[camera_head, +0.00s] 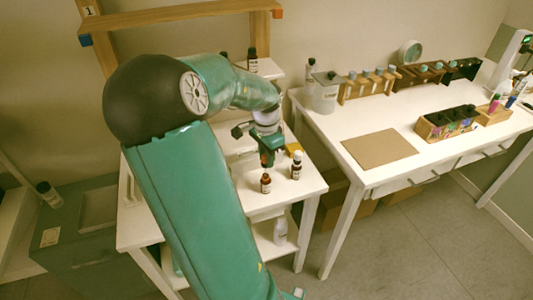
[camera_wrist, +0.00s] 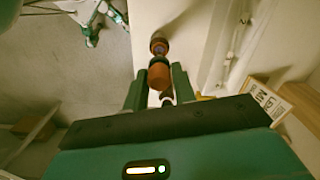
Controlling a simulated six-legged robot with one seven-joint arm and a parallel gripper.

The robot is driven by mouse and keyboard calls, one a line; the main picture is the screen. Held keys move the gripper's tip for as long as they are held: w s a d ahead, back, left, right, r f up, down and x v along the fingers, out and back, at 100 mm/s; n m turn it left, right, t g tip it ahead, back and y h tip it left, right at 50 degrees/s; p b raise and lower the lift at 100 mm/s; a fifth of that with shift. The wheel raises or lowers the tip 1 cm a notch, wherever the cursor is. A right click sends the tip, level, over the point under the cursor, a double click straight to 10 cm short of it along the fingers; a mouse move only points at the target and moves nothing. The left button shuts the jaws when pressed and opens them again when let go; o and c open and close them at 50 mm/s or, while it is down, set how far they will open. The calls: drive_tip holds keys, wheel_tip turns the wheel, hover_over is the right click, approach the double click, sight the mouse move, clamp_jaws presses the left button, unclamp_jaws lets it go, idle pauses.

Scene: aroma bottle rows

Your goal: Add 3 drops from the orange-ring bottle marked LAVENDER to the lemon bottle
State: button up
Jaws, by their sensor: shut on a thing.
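My gripper (camera_wrist: 160,82) is shut on an orange-brown bottle (camera_wrist: 159,75), seen between its two fingers in the wrist view. In the head view my gripper (camera_head: 268,150) is over the front part of the white stand, and the held bottle is hard to make out. A small brown bottle with a pale label (camera_head: 265,184) stands upright just below my gripper. A bottle with a white cap (camera_head: 296,166) stands to its right. In the wrist view another dark brown bottle (camera_wrist: 158,44) shows just beyond the held one. Label words and ring colours are too small to read.
A white table (camera_head: 350,120) at right bears a brown mat (camera_head: 380,149), a wooden box of bottles (camera_head: 446,122) and racks at the back. A yellow thing (camera_head: 293,149) lies behind the white-capped bottle. A wooden frame (camera_head: 180,14) stands behind my arm.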

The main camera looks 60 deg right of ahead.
drive_tip(key=shift+f, duration=2.1)
drive_tip(key=o, duration=0.3)
idle(1.1)
drive_tip(key=shift+r, duration=4.35)
